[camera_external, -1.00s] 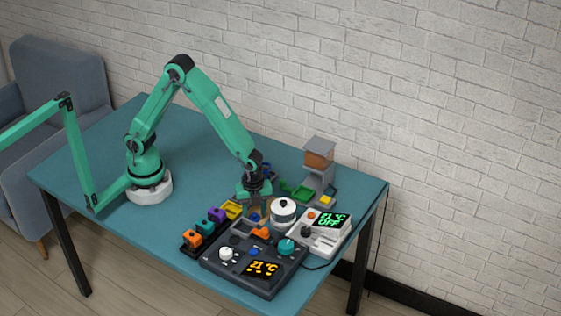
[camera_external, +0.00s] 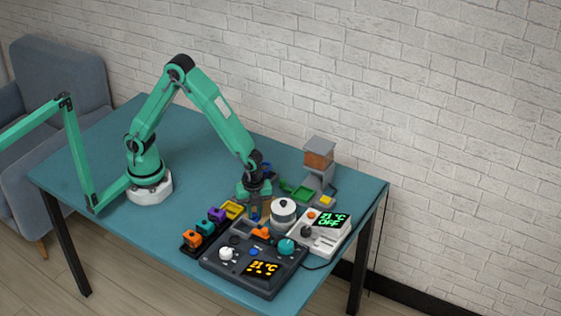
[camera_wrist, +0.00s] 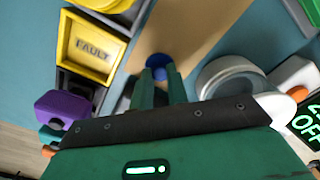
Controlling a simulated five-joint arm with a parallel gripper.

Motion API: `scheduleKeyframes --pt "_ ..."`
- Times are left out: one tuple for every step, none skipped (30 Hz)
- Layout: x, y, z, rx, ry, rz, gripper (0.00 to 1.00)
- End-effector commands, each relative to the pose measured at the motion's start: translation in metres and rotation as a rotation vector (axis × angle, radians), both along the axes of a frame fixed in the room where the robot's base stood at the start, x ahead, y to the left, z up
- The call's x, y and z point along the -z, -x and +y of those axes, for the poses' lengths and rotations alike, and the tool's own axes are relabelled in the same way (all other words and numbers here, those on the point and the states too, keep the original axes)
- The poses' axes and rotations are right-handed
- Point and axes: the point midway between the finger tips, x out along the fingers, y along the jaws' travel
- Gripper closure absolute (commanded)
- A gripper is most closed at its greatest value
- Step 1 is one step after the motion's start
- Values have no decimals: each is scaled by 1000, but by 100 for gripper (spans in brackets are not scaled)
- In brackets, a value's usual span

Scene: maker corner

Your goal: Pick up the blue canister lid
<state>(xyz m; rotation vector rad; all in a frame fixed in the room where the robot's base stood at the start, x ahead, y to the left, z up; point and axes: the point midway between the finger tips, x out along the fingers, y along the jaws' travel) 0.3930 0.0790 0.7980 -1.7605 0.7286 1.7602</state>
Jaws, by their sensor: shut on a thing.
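A small round blue piece, which looks like the blue canister lid (camera_wrist: 160,64), shows at my fingertips in the wrist view. My gripper (camera_wrist: 160,75) is shut on it, with one green finger on each side. In the external view my gripper (camera_external: 257,207) points down over a tan board, and a bit of blue (camera_external: 256,217) shows at its tips. The fingers hide part of the lid. I cannot tell whether it touches the surface below.
A dark control panel (camera_external: 230,272) lies in front, and a white display unit (camera_external: 320,240) to the right.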

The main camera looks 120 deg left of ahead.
Motion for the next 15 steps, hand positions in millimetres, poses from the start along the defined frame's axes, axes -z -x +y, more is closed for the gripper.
scheduleKeyframes --pt "0 0 0 0 0 0 100" --pt "0 0 0 0 0 0 100" --pt "-1 0 0 0 0 0 100" --pt "-2 0 0 0 0 0 100" --pt "-2 0 0 0 -1 -1 100" --pt "-4 0 0 0 0 -1 100" --pt "-5 0 0 0 0 -1 100" --pt "-7 0 0 0 0 -1 100" --pt "-9 0 0 0 0 -1 100" --pt "-11 -1 0 0 -1 -2 100" --pt "-14 -1 0 0 0 -3 100" --pt "-18 -1 0 0 -1 -4 100" --pt "-21 -1 0 0 -1 -4 100" --pt "-25 -1 0 0 -1 -4 100" --pt "-30 -1 0 0 -1 -4 100"
